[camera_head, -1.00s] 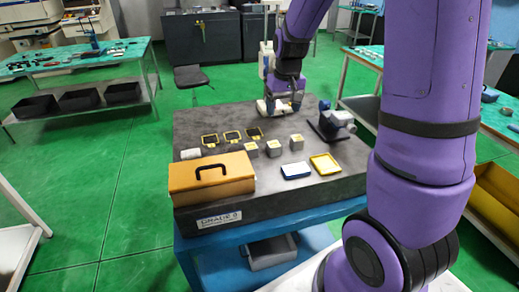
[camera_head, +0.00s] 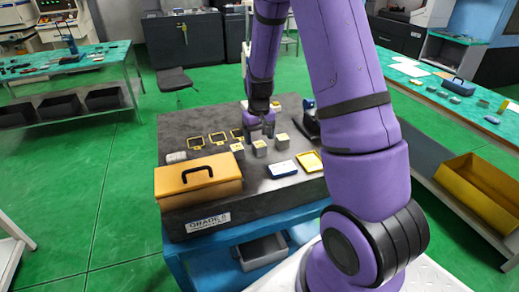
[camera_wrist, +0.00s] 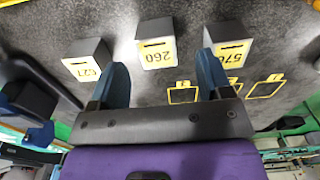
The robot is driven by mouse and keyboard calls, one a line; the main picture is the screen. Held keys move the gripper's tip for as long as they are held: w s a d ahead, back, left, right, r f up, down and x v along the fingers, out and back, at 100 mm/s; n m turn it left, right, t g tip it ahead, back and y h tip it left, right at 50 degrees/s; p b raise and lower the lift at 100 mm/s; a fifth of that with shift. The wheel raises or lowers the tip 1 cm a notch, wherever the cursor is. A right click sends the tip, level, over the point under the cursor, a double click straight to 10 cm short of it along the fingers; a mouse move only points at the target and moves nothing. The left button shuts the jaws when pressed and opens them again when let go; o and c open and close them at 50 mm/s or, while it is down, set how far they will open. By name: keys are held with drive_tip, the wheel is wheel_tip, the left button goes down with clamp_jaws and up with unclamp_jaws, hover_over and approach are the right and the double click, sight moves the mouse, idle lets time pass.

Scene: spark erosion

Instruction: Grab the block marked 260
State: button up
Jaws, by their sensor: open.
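The block marked 260 (camera_wrist: 157,45) is a grey cube with a yellow label and a dark slot, the middle one of three in the wrist view. It is the middle block (camera_head: 260,148) in the head view, standing on the dark granite table (camera_head: 180,136). My gripper (camera_wrist: 163,58) is open and empty. In the wrist view its two blue fingers point toward the 260 block, one to each side in the picture. I cannot tell whether they reach down beside it. In the head view my gripper (camera_head: 262,133) is just behind and above this block.
A block marked 570 (camera_wrist: 229,53) and another block (camera_wrist: 86,62), number hard to read, flank it. Yellow frames (camera_head: 218,139) lie behind left. An orange toolbox (camera_head: 198,180), a blue-edged tray (camera_head: 283,169) and a yellow tray (camera_head: 309,161) are nearer the front.

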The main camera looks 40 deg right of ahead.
sight(260, 144)
drive_tip(key=shift+s+d+f, duration=0.1)
drive_tip(key=shift+f, duration=2.2)
drive_tip(key=c, duration=1.1)
drive_tip(key=shift+r, duration=0.2)
